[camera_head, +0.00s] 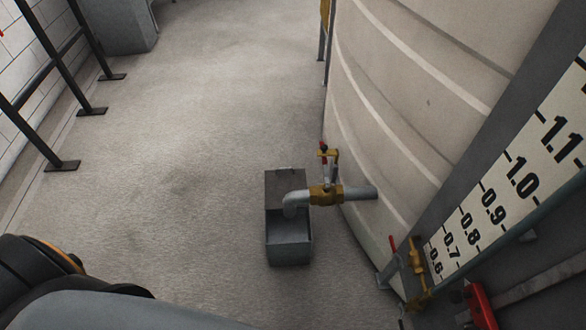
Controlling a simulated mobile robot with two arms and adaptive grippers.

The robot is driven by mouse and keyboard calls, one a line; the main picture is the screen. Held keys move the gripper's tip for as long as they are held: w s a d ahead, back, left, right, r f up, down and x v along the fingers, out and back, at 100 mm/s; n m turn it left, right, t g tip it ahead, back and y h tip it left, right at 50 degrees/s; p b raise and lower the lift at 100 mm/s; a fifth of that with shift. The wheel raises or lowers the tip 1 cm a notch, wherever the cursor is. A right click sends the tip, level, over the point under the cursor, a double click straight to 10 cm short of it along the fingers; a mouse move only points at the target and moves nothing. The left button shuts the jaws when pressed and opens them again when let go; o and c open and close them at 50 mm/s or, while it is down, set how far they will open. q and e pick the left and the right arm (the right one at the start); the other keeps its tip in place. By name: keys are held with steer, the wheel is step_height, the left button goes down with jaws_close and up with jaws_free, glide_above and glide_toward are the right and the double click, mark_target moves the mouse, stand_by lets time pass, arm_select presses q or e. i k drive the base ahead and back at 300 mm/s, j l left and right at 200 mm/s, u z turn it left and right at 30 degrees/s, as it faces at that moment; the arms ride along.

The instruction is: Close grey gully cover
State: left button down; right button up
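A grey box-shaped gully (289,252) stands on the floor, a little below the middle of the view. Its near part is open at the top and the inside shows. A darker grey cover panel (284,184) is at its far end; I cannot tell whether it stands raised or lies flat. A grey pipe elbow (295,200) ends over the gully and hides part of the cover's near edge. Neither of my grippers is in view; only parts of my own body show at the lower left.
The pipe runs from a large cream tank (400,110) through a brass valve (326,194) with a red-tipped handle. A second brass valve (416,268) and a level scale (500,190) are at the right. Black railings (62,90) stand left. The floor left of the gully is clear.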

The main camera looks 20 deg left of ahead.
mark_target(280, 182)
steer(key=i+j+z, duration=0.1)
steer(key=j+z, duration=1.05)
steer(key=i, duration=0.05)
